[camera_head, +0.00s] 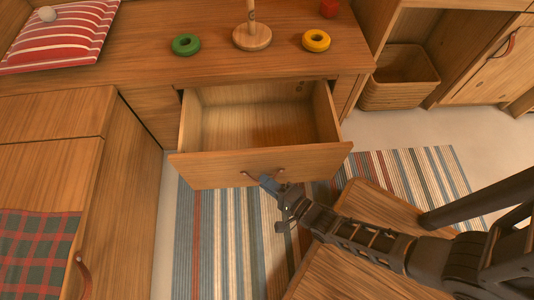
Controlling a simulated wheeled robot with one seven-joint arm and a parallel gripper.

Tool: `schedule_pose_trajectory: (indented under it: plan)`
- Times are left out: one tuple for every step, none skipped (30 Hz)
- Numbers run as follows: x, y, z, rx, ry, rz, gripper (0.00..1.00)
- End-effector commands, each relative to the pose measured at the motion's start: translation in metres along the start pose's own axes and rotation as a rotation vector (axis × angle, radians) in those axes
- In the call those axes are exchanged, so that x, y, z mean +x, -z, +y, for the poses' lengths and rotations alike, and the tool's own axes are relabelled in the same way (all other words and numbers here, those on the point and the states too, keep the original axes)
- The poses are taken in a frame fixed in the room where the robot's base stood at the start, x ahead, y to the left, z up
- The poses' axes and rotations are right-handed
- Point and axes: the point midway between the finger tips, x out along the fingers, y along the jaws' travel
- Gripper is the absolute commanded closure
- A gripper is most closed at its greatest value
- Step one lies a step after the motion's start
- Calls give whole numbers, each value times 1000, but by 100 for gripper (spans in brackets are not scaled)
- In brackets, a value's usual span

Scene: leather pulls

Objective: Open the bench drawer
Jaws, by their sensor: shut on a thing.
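The bench drawer (200,168) stands pulled well out from the wooden bench (280,63). Its inside is in view and looks empty. A brown leather pull (248,176) is fixed to the middle of the drawer front. My gripper (269,183) is at the drawer front, shut on the leather pull, and its fingers hide part of it. My arm reaches in from the lower right.
A green ring (186,45), a wooden peg stand (252,38), a yellow ring (316,40) and a red block (329,8) are on the bench top. A basket (398,82) stands at right. A wooden surface (345,235) lies beneath my arm; a striped rug (215,245) covers the floor.

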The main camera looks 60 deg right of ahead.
Motion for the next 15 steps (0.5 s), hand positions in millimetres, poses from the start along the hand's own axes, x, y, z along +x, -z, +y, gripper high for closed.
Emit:
schedule_pose_trajectory:
  plan:
    - [-2, -2, 2, 0, -3, 0, 100]
    - [-3, -2, 2, 0, -3, 0, 100]
    - [-3, -3, 2, 0, -3, 0, 100]
    - [-3, -3, 2, 0, -3, 0, 100]
    - [-3, -3, 2, 0, -2, 0, 100]
    - [-3, -3, 2, 0, -3, 0, 100]
    - [-3, -3, 2, 0, -3, 0, 100]
    - [-3, -3, 2, 0, -3, 0, 100]
    - [-3, -3, 2, 0, -3, -1, 100]
    - [-3, -3, 2, 0, -3, -1, 100]
    - [-3, -3, 2, 0, -3, -1, 100]
    - [-3, -3, 2, 0, -3, -1, 100]
    - [-3, -3, 2, 0, -3, -1, 82]
    - [-3, -3, 2, 0, -3, -1, 79]
    - [-3, -3, 2, 0, -3, -1, 75]
